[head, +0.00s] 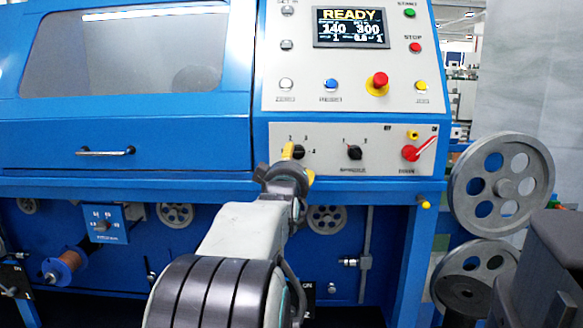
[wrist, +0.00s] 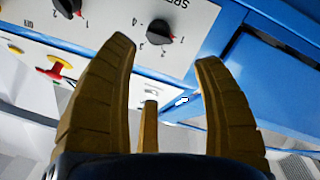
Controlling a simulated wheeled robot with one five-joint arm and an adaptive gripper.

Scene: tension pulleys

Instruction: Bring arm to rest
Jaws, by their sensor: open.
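My arm (head: 240,232) is stretched forward from the bottom of the head view toward the blue machine's control panel. My gripper (head: 298,165) is in front of the left black knob (head: 299,152), partly covering it and its surroundings. In the wrist view my gripper (wrist: 167,55) has its yellow-brown fingers spread, with nothing between them. The same knob (wrist: 160,32), with numbers around it, shows beyond the fingertips. I see no contact between the fingers and the knob.
A second black knob (head: 354,152) and a red rotary switch (head: 410,153) sit to the right on the panel. Above are buttons and a display (head: 350,28) reading READY. A blue ledge (head: 350,190) runs below. Large grey pulleys (head: 503,185) stand at the right.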

